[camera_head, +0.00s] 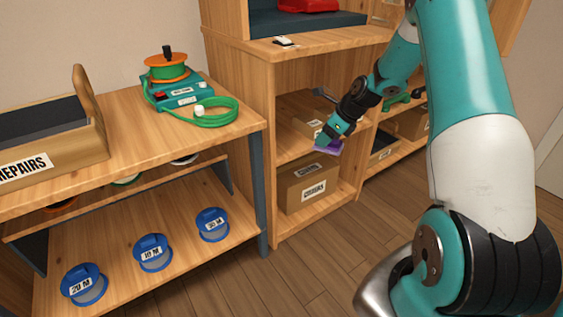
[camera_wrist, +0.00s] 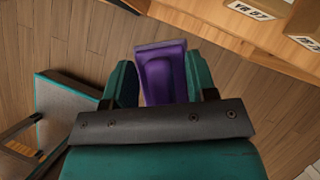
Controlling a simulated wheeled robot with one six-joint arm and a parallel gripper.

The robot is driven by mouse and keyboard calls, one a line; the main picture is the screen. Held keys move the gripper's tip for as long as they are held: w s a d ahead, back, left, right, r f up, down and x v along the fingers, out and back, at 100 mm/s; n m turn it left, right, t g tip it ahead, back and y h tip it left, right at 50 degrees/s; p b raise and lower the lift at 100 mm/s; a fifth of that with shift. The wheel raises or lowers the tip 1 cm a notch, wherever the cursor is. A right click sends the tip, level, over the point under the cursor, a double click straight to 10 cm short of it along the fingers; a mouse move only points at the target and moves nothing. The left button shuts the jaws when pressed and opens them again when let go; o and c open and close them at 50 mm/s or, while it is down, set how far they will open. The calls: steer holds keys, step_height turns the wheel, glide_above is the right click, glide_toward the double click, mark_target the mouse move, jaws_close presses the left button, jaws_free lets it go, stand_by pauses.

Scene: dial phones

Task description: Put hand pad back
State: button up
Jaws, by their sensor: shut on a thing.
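A purple pad (camera_head: 328,149), which I take to be the hand pad, is held in my gripper (camera_head: 329,138) in front of the wooden shelf unit. In the wrist view the purple pad (camera_wrist: 162,72) has a raised rim and a sunken middle. It sits between the two teal fingers of my gripper (camera_wrist: 160,82), which is shut on it. Its near end is hidden behind the dark gripper bar. Wooden floor shows beyond it in the wrist view.
The shelf unit (camera_head: 265,190) holds a covers box (camera_head: 313,187) on its lower shelf and another box (camera_head: 300,117) above. A workbench (camera_head: 125,130) stands at left, with a green cable reel (camera_head: 175,85) on top and several blue reels below. Floor between is clear.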

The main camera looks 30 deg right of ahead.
steer(key=shift+w+d+f+m+h+b, duration=0.1)
steer(key=shift+d+f+m+h+b, duration=0.2)
steer(key=shift+d+f+m+b, duration=0.4)
steer(key=shift+w+a+f, duration=0.1)
steer(key=shift+w+a, duration=0.05)
steer(key=shift+w, duration=0.25)
steer(key=w+a+b, duration=0.2)
steer(key=w, duration=0.3)
steer(key=w+a+b, duration=0.2)
steer(key=w, duration=0.3)
steer(key=w+a+b, duration=0.2)
steer(key=w+a, duration=0.1)
steer(key=w, duration=0.2)
steer(key=shift+w, duration=0.2)
step_height(320, 180, down, 4)
steer(key=b, duration=0.3)
steer(key=shift+r, duration=0.4)
steer(key=o, duration=1.2)
steer(key=shift+c, duration=0.2)
